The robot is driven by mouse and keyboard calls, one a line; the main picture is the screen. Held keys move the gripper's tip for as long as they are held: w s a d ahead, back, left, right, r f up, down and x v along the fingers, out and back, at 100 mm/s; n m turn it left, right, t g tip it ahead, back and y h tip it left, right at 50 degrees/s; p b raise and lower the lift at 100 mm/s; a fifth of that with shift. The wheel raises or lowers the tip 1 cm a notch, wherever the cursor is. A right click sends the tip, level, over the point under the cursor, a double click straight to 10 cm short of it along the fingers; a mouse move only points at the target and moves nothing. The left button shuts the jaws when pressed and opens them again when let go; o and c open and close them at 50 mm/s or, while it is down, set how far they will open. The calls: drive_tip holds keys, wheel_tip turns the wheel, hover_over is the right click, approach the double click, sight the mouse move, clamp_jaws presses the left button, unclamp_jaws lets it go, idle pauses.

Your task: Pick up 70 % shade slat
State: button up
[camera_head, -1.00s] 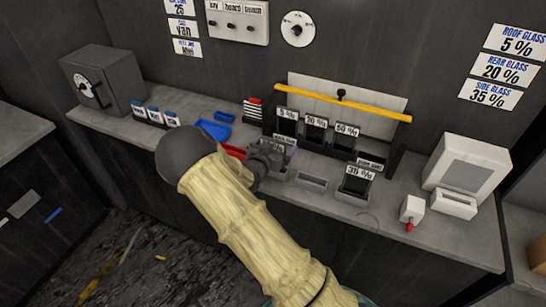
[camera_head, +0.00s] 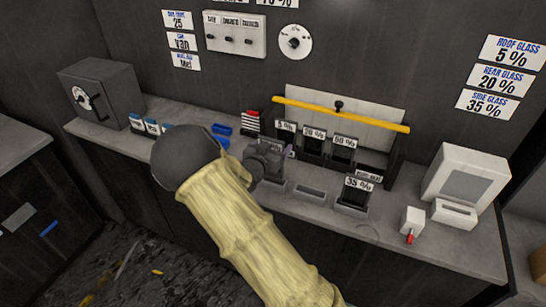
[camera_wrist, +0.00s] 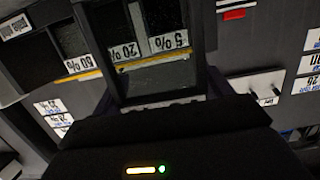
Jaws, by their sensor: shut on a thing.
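My gripper (camera_head: 264,162) is above the counter, in front of the left end of the slat rack, and shut on a slat. In the wrist view the slat appears as a dark framed, see-through pane (camera_wrist: 150,84) reaching up from my gripper. In the head view a white label (camera_head: 271,147) shows at my gripper; its number is partly hidden. My forearm and gripper cover most of the held slat there. Whether its lower edge clears the holder below cannot be told.
Slats marked 5 % (camera_head: 285,127), 20 % (camera_head: 314,133) and 50 % (camera_head: 345,142) stand in the rack under a yellow bar (camera_head: 340,114). A 35 % slat (camera_head: 356,186) stands in front, beside an empty slot (camera_head: 310,192). A white device (camera_head: 465,178) stands right.

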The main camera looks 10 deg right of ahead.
wheel_tip(320, 180, up, 5)
drive_tip(key=shift+r, duration=0.1)
